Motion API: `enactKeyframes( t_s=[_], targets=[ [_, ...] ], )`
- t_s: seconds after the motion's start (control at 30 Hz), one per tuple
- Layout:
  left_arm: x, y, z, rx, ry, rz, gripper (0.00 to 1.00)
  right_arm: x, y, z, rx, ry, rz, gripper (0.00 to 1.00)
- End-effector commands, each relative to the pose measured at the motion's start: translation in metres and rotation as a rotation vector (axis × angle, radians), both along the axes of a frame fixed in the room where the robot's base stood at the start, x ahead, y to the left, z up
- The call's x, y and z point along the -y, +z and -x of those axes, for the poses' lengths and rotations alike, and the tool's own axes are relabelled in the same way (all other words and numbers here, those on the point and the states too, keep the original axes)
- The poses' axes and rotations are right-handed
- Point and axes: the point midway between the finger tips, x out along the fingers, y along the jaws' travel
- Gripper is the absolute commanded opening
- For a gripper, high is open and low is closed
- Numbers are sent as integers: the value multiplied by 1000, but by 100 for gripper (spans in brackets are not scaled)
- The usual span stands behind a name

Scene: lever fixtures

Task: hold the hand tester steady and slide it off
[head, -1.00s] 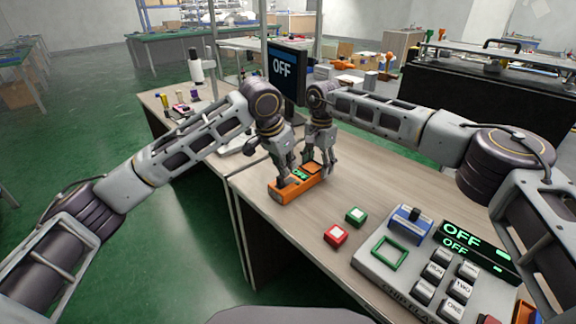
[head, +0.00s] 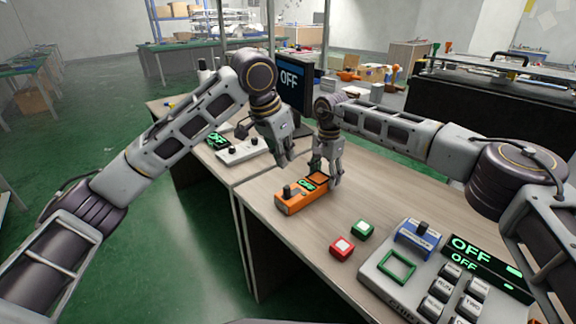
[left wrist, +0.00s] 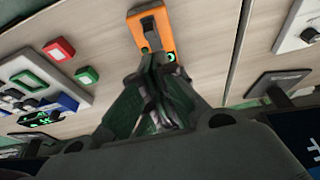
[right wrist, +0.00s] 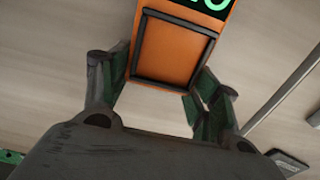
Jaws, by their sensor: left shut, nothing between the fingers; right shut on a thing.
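The orange hand tester (head: 290,206) lies on the bench, with a dark slider knob (head: 287,191) toward its left end and a small black display with green characters (head: 305,185), too small to read surely. My right gripper (head: 324,180) is shut on the tester's right end; the right wrist view shows its fingers on both sides of the orange body (right wrist: 172,50). My left gripper (head: 287,160) is shut and empty, above the tester and apart from it. In the left wrist view its closed fingers (left wrist: 160,62) partly hide the tester (left wrist: 152,38) and its display.
A red button (head: 342,247) and a green button (head: 362,229) stand in front of the tester. A grey panel (head: 375,270) with a blue switch and OFF displays is at the lower right. A monitor (head: 291,80) reading OFF stands behind. A white lever fixture (head: 245,150) lies behind left.

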Motion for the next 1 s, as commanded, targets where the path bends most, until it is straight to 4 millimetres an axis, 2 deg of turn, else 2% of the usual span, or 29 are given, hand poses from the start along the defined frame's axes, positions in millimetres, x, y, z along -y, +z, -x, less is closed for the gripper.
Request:
enactKeyframes(
  t_s=[0.2,0.6,0.63,0.8,1.0],
  targets=[
    [-3,12,3,0,0,0,0,-1,-1,1,-1,2,0,29],
    [-3,14,3,1,0,1,0,-1,0,1,-1,3,-1,29],
    [-3,14,3,1,0,1,0,-1,0,1,-1,3,-1,63],
    [-3,14,3,1,0,1,0,-1,0,1,-1,2,-1,85],
    [-3,14,3,1,0,1,0,-1,0,1,-1,2,-1,87]
  ],
)
